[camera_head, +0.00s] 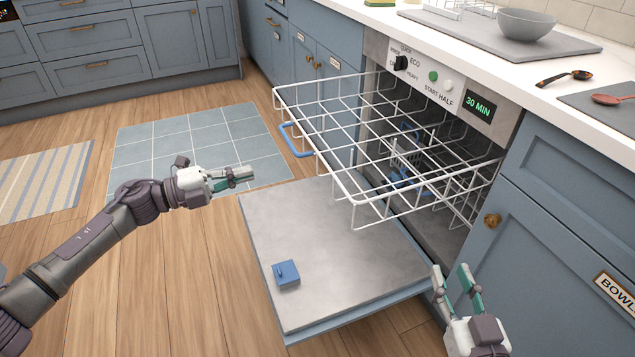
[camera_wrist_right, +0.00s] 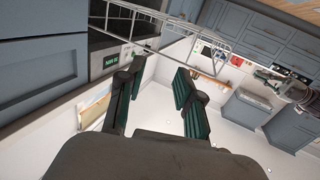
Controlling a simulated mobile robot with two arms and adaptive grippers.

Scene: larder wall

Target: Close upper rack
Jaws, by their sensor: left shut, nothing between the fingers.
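The white wire upper rack (camera_head: 345,178) is pulled out of the dishwasher, over the lowered door (camera_head: 330,240). Its blue handle (camera_head: 294,139) is on the front edge, at the left in the head view. My left gripper (camera_head: 248,173) is shut and empty, left of the rack and apart from it. My right gripper (camera_head: 451,272) is open and empty, near the door's right side and below the rack's near corner. In the right wrist view, the open fingers (camera_wrist_right: 157,88) frame a gap, with the rack's wires (camera_wrist_right: 150,20) beyond them.
A blue detergent compartment (camera_head: 286,273) is on the lowered door. The control panel (camera_head: 440,85) with a dial and display is above the opening. A grey bowl (camera_head: 527,24) and spoons are on the counter.

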